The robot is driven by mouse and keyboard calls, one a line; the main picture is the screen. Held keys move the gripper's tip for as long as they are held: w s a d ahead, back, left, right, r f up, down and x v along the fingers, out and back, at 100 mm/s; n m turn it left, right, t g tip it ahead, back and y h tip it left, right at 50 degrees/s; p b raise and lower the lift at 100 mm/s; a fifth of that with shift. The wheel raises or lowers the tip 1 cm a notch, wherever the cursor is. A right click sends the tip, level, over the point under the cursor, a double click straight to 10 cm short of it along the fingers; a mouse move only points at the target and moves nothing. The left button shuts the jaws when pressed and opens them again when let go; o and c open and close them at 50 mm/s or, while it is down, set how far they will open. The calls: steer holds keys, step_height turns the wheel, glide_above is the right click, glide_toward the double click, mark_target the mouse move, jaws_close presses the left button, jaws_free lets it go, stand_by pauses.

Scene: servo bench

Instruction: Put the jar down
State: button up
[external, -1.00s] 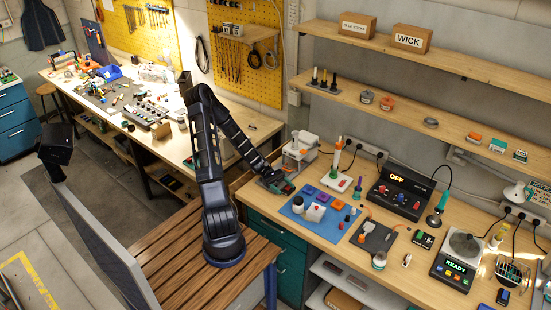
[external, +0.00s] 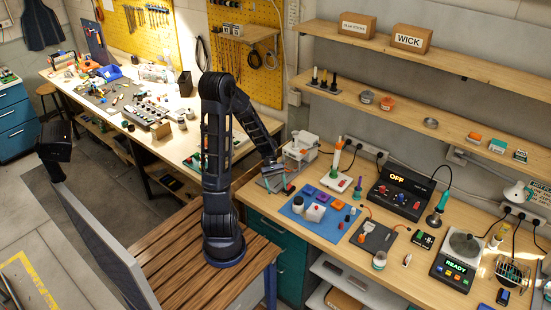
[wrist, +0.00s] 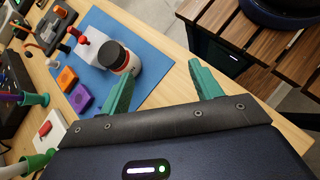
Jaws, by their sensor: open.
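A small white jar with a black lid and a reddish band (wrist: 131,64) stands on the blue mat (wrist: 148,54) in the wrist view. It also shows in the external view (external: 298,204), near the mat's left end. My gripper (wrist: 158,74) has two green fingers spread wide with nothing between them. The jar is outside the fingers, beside the left one in the wrist view; I cannot tell whether they touch. In the external view my gripper (external: 289,188) is at the mat's back left corner, just behind the jar.
Purple and orange blocks (wrist: 68,78) and a white block with a red knob (wrist: 92,47) share the mat. A white stand (external: 300,150) rises close behind my gripper. The bench's front edge and a slatted wooden table (external: 190,255) lie on the near side.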

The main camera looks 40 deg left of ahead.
steer(key=s+a+r+m+t+y, duration=0.1)
steer(key=s+r+m+t+y, duration=0.3)
steer(key=r, duration=0.6)
steer(key=s+a+r+m+t+y, duration=0.2)
steer(key=s+r+m+t+y, duration=0.2)
steer(key=r, duration=0.7)
steer(key=shift+s+r+m+t, duration=0.15)
steer(key=shift+s+m+t, duration=0.45)
steer(key=shift+s+t, duration=0.45)
steer(key=shift+o, duration=1.4)
steer(key=shift+s+r, duration=0.15)
steer(key=shift+s, duration=0.05)
steer(key=shift+a, duration=0.1)
